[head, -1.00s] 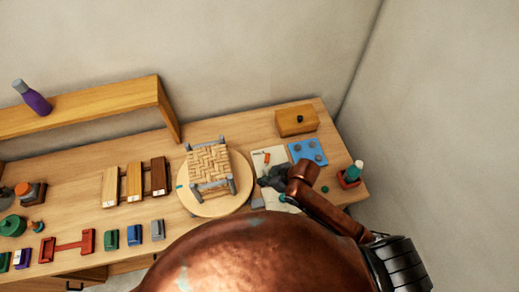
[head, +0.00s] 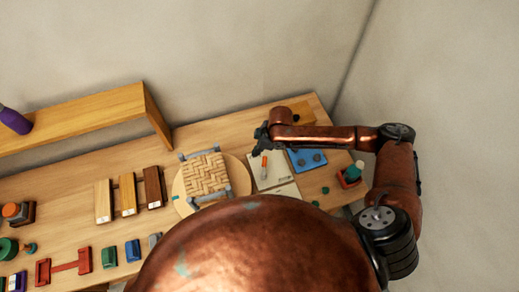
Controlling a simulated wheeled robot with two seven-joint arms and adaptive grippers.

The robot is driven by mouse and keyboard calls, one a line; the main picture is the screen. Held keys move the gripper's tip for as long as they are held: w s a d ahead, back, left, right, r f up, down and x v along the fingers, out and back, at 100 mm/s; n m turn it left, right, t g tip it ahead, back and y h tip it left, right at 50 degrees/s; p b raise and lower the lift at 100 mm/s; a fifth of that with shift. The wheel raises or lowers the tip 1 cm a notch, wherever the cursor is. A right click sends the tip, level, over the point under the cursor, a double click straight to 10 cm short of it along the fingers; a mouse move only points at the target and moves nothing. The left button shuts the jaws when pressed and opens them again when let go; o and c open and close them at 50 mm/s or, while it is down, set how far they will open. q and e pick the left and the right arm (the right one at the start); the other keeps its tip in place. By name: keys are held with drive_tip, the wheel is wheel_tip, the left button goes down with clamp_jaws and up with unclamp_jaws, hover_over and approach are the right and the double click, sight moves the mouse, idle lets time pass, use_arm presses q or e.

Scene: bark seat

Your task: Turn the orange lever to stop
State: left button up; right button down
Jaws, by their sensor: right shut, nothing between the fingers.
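The orange lever (head: 264,163) is a small upright-looking bar on a pale panel (head: 281,184) to the right of the woven seat. My right gripper (head: 258,143) is dark and shut, with nothing seen in it. In the picture it is just above the lever's upper end; I cannot tell whether they touch. Any markings on the panel are too small to read here. My left gripper is out of view.
The woven seat (head: 204,174) stands on a round board (head: 238,178) left of the panel. A blue mat (head: 307,160) with round pieces lies to the right. A wooden box (head: 303,108) is partly behind my right arm. A red holder (head: 349,177) stands near the right edge.

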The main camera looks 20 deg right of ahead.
drive_tip(key=x, duration=0.5)
drive_tip(key=shift+a+f+p, duration=0.2)
drive_tip(key=shift+f+p, duration=0.15)
drive_tip(key=d, duration=0.1)
drive_tip(key=d+p, duration=0.1)
drive_tip(key=shift+s+d+f, duration=0.25)
drive_tip(key=shift+s+d, duration=0.05)
drive_tip(key=shift+s, duration=0.1)
drive_tip(key=shift+s+d+p, duration=0.25)
drive_tip(key=shift+d+p, duration=0.15)
drive_tip(key=shift+d, duration=0.1)
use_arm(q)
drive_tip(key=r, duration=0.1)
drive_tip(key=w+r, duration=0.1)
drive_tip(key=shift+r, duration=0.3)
use_arm(e)
drive_tip(key=shift+f, duration=0.15)
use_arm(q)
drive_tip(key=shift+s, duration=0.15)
use_arm(e)
drive_tip(key=shift+w, duration=0.1)
